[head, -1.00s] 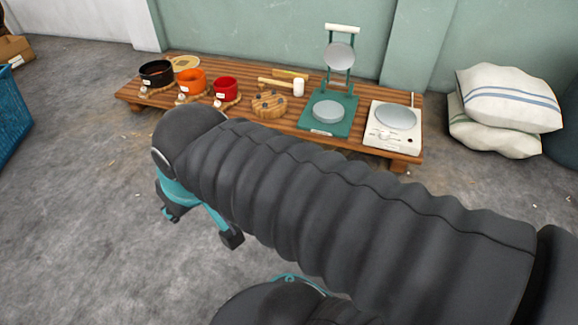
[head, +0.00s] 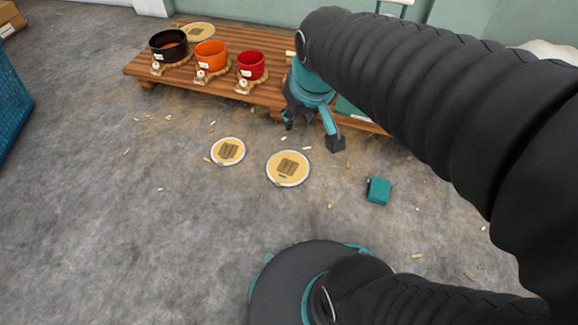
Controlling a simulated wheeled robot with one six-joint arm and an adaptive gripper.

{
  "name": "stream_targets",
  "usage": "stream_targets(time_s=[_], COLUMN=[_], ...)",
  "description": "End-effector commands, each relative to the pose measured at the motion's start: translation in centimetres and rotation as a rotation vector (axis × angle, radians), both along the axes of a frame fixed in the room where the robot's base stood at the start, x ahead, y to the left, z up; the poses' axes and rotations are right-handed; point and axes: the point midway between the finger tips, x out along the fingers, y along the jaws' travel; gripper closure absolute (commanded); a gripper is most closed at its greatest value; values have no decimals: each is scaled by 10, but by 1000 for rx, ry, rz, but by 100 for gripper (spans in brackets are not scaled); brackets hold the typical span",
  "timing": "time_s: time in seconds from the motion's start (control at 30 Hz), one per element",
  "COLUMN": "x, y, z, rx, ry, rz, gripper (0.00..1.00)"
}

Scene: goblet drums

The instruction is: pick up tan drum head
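Two round tan discs with white rims, which look like drum heads, lie flat on the grey floor in the head view. The smaller tan drum head (head: 228,151) is on the left; the larger tan drum head (head: 289,168) is to its right. Each has a brown patch in its middle. A third tan disc (head: 198,31) lies at the back of the low bench. My gripper (head: 312,135) is teal and black, with its fingers apart and nothing visible between them. It shows just above the larger disc in the picture; its height over the floor is unclear.
The wooden slatted bench (head: 135,70) holds a black pot (head: 169,46), an orange pot (head: 210,54) and a red pot (head: 251,66). A small teal block (head: 378,190) lies on the floor. Wood chips are scattered about. A blue crate (head: 10,100) stands at far left.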

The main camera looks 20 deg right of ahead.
Motion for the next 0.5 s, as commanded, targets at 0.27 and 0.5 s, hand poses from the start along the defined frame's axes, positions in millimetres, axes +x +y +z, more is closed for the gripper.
stream_targets(time_s=[0.27,0.5], x=[80,141], y=[-3,-2], z=[-45,-104], rx=[-50,-85], ry=[92,163], rz=[123,245], gripper=[64,64])
